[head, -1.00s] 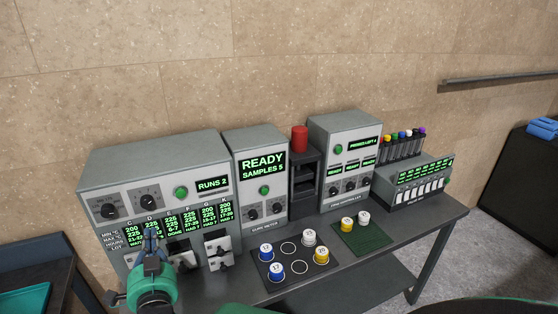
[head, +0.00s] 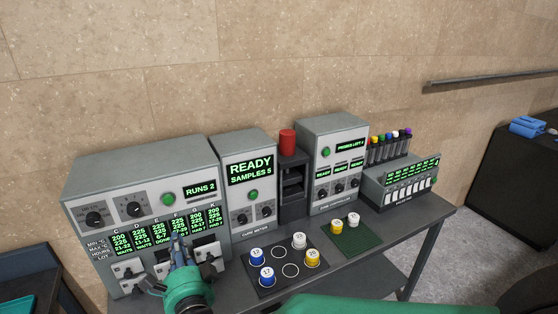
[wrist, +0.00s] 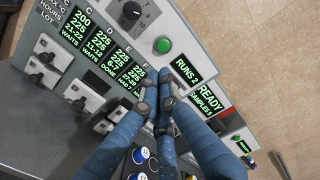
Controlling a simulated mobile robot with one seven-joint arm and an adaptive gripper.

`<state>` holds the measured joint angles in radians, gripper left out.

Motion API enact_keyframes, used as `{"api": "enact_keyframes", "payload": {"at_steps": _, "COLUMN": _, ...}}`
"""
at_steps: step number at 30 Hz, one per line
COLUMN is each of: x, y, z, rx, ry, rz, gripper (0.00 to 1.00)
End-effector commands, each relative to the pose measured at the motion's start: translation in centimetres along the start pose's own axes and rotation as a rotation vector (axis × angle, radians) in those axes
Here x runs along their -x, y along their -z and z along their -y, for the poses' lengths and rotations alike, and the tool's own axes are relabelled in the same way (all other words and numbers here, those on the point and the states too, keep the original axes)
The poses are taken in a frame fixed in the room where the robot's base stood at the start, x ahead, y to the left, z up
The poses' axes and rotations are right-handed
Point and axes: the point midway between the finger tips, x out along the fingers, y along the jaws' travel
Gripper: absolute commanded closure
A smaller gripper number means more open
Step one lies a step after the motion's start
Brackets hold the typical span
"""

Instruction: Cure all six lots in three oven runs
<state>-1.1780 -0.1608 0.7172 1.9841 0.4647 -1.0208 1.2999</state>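The oven (head: 145,180) at the left reads RUNS 2, with lettered lot columns on its panel. In the wrist view the oven panel (wrist: 75,75) shows C and D marked WAITS and E marked DONE; F looks like HAD 7. Blue, white and yellow numbered cups stand on the dark mat (head: 285,288). One yellow and one white cup stand at the green mat (head: 352,239).
The cure meter (head: 250,180) reads READY, SAMPLES 5. A red-topped dark stand (head: 292,180), the zone controller (head: 335,165) and a rack of coloured vials (head: 388,150) stand farther right. Some bench (head: 385,225) is clear right of the green mat.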

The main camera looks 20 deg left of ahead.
Motion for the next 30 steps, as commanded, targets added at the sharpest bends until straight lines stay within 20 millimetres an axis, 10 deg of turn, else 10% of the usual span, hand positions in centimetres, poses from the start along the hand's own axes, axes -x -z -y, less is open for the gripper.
{"api": "enact_keyframes", "payload": {"at_steps": 19, "x": -0.4, "y": 0.2, "z": 0.0, "rx": -0.015, "ry": 0.000, "rz": -0.001, "gripper": 1.00}}
{"api": "enact_keyframes", "payload": {"at_steps": 30, "x": -3.8, "y": 0.2, "z": -0.1, "rx": -0.015, "ry": -0.001, "rz": -0.001, "gripper": 1.00}}
